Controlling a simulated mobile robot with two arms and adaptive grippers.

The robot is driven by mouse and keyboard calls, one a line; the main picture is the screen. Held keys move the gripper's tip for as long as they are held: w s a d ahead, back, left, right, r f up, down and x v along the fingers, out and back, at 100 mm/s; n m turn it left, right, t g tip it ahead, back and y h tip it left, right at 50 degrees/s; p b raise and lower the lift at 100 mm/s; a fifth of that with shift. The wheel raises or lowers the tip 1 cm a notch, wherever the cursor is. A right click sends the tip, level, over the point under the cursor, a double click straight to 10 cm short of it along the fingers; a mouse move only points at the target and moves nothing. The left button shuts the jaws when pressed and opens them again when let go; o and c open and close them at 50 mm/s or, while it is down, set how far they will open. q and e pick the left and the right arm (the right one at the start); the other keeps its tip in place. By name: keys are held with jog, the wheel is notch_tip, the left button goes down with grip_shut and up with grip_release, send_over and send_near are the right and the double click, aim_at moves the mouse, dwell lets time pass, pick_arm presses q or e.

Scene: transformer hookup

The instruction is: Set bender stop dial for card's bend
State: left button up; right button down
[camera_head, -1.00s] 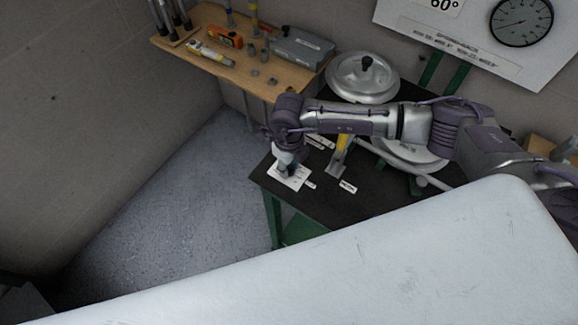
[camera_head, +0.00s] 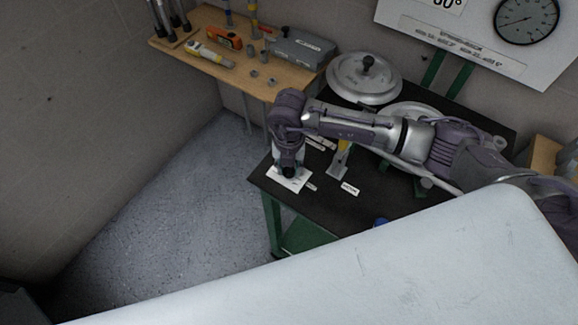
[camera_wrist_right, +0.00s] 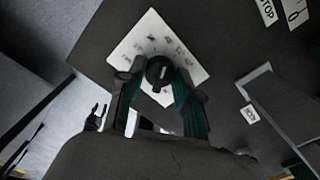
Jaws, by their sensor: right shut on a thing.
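The dial is a white square plate (camera_head: 281,183) with printed marks around a dark round knob (camera_wrist_right: 159,72). It lies near the left front corner of the black bench top (camera_head: 385,205). My right gripper (camera_head: 288,171) points down over the plate. In the right wrist view its fingers (camera_wrist_right: 158,80) are shut on the knob, one on each side. The knob has a pale pointer line, tilted slightly from upright. The marks are too blurred to read. The head view hides the knob behind the gripper. My left gripper does not show clearly in either view.
Behind are a round silver lid (camera_head: 364,77) and a wooden shelf (camera_head: 205,60) with tools. A large pale surface (camera_head: 380,275) covers the foreground. Floor lies open at left.

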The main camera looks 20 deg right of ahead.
jog(key=m, duration=0.5)
jog(key=shift+m, duration=0.3)
jog(key=m, duration=0.6)
jog(key=shift+r+p, duration=0.1)
jog(key=shift+p, duration=0.25)
jog(key=c, duration=0.8)
grip_release()
notch_tip(320, 180, up, 12)
jog(key=shift+f, duration=0.1)
